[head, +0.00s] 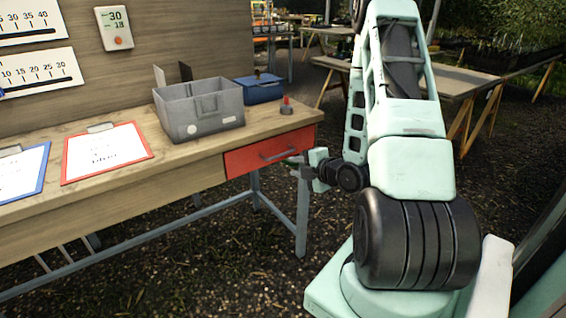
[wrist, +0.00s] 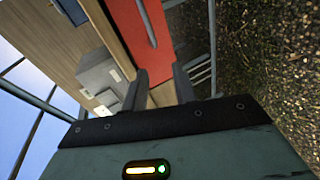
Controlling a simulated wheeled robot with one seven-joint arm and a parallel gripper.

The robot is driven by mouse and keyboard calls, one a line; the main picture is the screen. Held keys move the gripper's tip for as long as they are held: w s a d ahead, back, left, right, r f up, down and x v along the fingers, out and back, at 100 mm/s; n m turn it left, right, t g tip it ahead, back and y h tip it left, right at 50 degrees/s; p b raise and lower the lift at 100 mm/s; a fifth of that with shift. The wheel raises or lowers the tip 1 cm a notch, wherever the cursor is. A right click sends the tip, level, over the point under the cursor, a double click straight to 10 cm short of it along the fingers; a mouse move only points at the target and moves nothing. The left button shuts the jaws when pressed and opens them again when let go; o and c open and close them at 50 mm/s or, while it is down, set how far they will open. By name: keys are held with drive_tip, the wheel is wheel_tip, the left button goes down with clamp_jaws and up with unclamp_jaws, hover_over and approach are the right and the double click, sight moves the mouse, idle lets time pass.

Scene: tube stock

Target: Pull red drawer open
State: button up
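The red drawer (head: 245,162) is at the right end of the wooden workbench, its front flush with the bench, so it looks shut. Its grey bar handle (head: 280,153) runs across the front. In the wrist view the red drawer front (wrist: 122,32) fills the top middle, with the handle (wrist: 148,22) along it. My gripper (head: 298,168) is just right of and in front of the drawer. In the wrist view its two fingers (wrist: 160,80) are spread, with nothing between them. The handle's near end lies beyond the fingertips, apparently not touching.
On the workbench (head: 130,120) stand a grey bin (head: 195,117), a blue box (head: 259,88) and a small red-topped item (head: 286,105). Clipboards (head: 103,151) lie to the left. A bench leg (head: 302,220) stands below my gripper. The ground in front is clear.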

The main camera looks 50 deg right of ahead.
drive_tip(key=s+d+t+h, duration=0.2)
drive_tip(key=s+d, duration=0.2)
drive_tip(key=b, duration=1.1)
approach(283, 154)
drive_tip(key=shift+s+f, duration=0.1)
drive_tip(key=shift+s, duration=0.7)
drive_tip(key=b, duration=0.3)
drive_tip(key=shift+w, duration=0.25)
drive_tip(key=x, duration=1.1)
drive_tip(key=shift+w+d+b, duration=0.1)
drive_tip(key=shift+w+b, duration=0.15)
drive_tip(key=shift+b, duration=0.05)
clamp_jaws()
